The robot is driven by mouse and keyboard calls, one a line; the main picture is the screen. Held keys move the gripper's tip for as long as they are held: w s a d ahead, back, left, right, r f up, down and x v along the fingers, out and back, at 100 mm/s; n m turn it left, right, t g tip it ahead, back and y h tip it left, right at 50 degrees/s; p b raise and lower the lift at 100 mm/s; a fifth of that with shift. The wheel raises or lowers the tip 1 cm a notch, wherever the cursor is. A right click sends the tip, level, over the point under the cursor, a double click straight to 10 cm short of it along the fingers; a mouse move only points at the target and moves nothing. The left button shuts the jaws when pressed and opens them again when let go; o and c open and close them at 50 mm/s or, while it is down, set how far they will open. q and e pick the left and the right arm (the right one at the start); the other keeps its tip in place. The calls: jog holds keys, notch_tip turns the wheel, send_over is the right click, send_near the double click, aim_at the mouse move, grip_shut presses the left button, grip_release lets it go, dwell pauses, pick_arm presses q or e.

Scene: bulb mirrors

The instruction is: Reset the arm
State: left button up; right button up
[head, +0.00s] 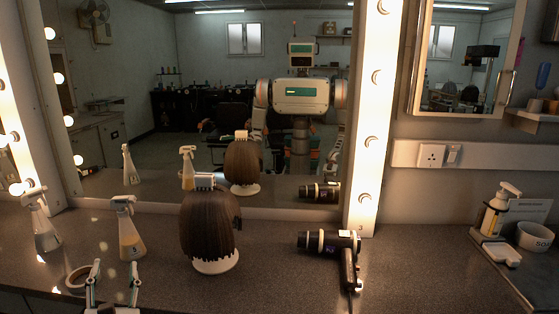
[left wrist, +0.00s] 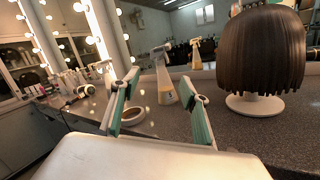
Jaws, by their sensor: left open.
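My left gripper (head: 114,270) is low at the left of the head view, above the front of the counter. Its two teal-padded fingers stand apart with nothing between them. In the left wrist view the open fingers (left wrist: 157,82) point toward the counter and the mirror. The arm behind the gripper is mostly out of frame. My right gripper does not show directly in either view.
The dark counter (head: 285,285) holds a brown-haired mannequin head (head: 210,225), a hair dryer (head: 328,243), two spray bottles (head: 130,240) (head: 42,232) and a ring-shaped item (head: 78,276) close to my left gripper. A large mirror (head: 210,70) stands behind.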

pick_arm(q)
jog(key=s+d+f+m+h, duration=0.4)
jog(key=d+f+m+h, duration=0.3)
jog(key=m, duration=0.6)
jog(key=s+d+f+m+h, duration=0.4)
jog(key=d+f+m, duration=0.35)
jog(key=m, duration=0.55)
jog(key=s+d+f+m+g, duration=0.1)
jog(key=s+f+m+g, duration=0.2)
jog(key=s+f+m, duration=0.3)
jog(key=s+d+f+m+g, duration=0.1)
jog(key=s+f+m+g, duration=0.3)
jog(key=f, duration=1)
jog(key=s+m, duration=0.3)
jog(key=m, duration=0.1)
jog(key=shift+s+f, duration=0.15)
jog(key=shift+s, duration=0.15)
jog(key=shift+d, duration=0.1)
